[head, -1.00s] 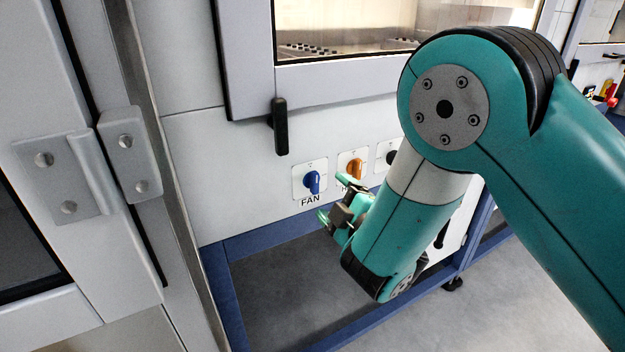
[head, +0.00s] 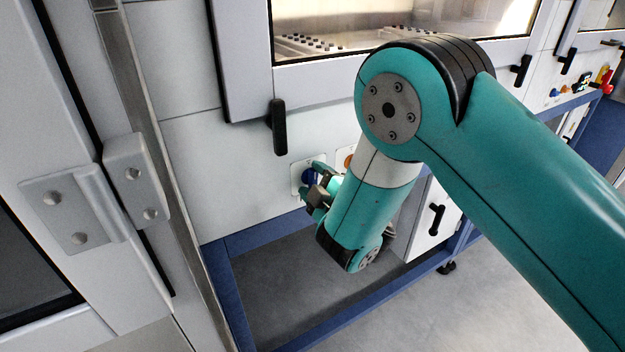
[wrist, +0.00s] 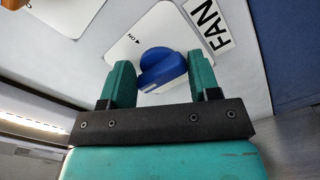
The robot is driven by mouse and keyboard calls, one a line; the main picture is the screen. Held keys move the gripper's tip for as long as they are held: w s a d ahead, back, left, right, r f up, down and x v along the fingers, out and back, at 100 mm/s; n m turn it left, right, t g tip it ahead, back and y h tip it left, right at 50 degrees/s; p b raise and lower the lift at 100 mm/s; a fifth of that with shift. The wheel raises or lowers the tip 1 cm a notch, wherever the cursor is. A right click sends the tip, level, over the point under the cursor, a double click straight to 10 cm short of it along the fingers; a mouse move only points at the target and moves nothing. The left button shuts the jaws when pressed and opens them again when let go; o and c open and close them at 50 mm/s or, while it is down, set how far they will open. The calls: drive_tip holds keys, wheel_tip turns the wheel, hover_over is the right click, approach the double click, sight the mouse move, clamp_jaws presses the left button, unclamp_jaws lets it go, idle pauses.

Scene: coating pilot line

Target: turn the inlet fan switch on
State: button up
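The fan switch (wrist: 160,68) is a blue rotary knob on a white plate, with a FAN label (wrist: 208,22) beside it and an ON mark with a small arrow on the plate. In the head view the blue knob (head: 309,177) is partly hidden by my gripper (head: 314,183). In the wrist view my gripper (wrist: 162,84) is open, with one teal finger on each side of the knob. Gaps seem to show between the fingers and the knob; I cannot tell if either touches it.
An orange switch (head: 349,161) sits right of the blue one on the panel. A black handle (head: 278,127) projects from the panel up and left of the switches. A hinged frame (head: 135,180) stands at the left. The floor below the panel is open.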

drive_tip(key=shift+c, duration=0.4)
drive_tip(key=m+b, duration=0.1)
drive_tip(key=m, duration=0.3)
drive_tip(key=shift+f+m+b, duration=0.1)
drive_tip(key=shift+m+b, duration=0.2)
drive_tip(key=shift+m, duration=0.1)
drive_tip(key=m, duration=0.4)
drive_tip(key=shift+b, duration=0.3)
drive_tip(key=m+b, duration=0.2)
drive_tip(key=m, duration=0.2)
drive_tip(key=shift+m, duration=0.3)
drive_tip(key=m+b, duration=0.4)
drive_tip(key=b, duration=0.1)
drive_tip(key=shift+a, duration=0.1)
drive_tip(key=o, duration=1.1)
drive_tip(key=shift+o, duration=0.2)
